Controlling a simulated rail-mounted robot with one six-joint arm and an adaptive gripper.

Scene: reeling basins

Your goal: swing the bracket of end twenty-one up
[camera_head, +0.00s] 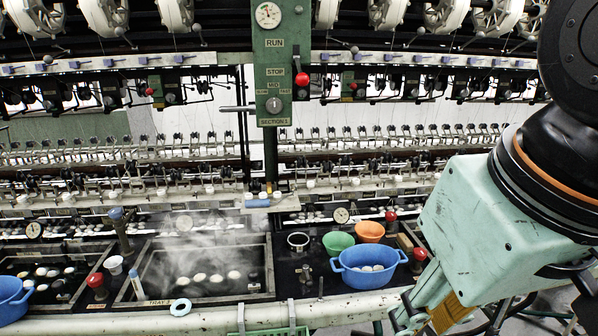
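A long row of small dark brackets with pale wire arms (400,133) runs across the machine behind the basins, on both sides of the green control post. The end numbers are too small to read, so I cannot tell which bracket is end twenty-one. My gripper (418,312) hangs at the lower right, in front of the machine, well below and apart from the bracket row. Its fingers are partly cut off by the bottom edge, and I cannot tell whether they are open. My arm hides the right end of the row.
The green control post (272,65) with a red knob stands in the middle. Steaming basins with pale cocoons (217,278) lie below. A blue tub (368,268), green bowl (338,242) and orange bowl (370,231) stand near my gripper. A pale front rail (345,306) runs along the bottom.

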